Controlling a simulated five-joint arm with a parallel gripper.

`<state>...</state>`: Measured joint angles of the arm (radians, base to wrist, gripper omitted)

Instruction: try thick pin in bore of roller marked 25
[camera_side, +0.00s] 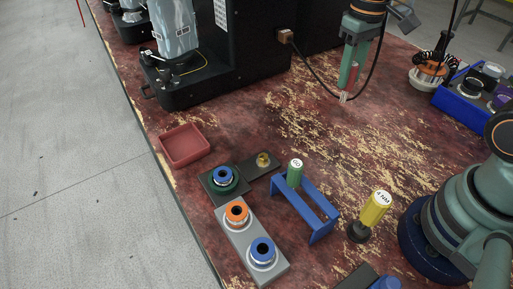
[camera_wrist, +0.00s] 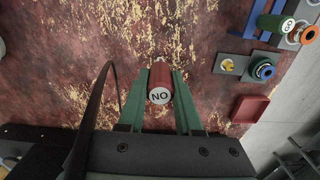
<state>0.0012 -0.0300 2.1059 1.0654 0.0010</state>
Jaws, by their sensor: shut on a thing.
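My gripper (camera_side: 347,85) is shut on a red-handled pin whose white cap reads NO (camera_wrist: 160,95). It holds the pin in the air above the table, at the back, well apart from the rollers. The red handle also shows between the fingers in the side view (camera_side: 352,73). A blue-topped roller (camera_side: 223,175) sits in a dark block. An orange roller (camera_side: 237,213) and another blue roller (camera_side: 262,250) sit on a grey block. All show open bores upward. No number is readable on them.
A green GO-capped handle (camera_side: 295,172) stands in a blue rack (camera_side: 318,218). A yellow-handled tool (camera_side: 375,209) stands to its right. A red tray (camera_side: 184,146) and a brass stud (camera_side: 263,159) are near the rollers. A black machine (camera_side: 240,50) stands behind.

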